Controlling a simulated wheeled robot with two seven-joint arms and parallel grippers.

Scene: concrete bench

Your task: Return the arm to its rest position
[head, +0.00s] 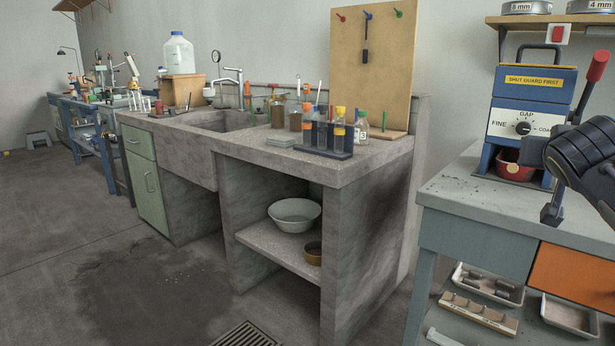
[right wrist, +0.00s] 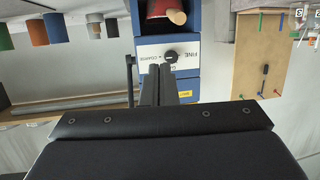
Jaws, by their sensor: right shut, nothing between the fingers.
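My right arm comes in from the right edge of the head view. In the right wrist view the two black fingers (right wrist: 166,72) are together and hold nothing. Behind them the machine shows upside down, with its white dial panel (right wrist: 153,50). I cannot see a gap or contact between the fingers and the machine. My left arm and gripper are not in view.
A lever with a red grip (head: 597,66) rises close to my arm. The concrete bench (head: 370,160) with a rack of bottles (head: 325,151) stands to the left. Floor between the benches is clear.

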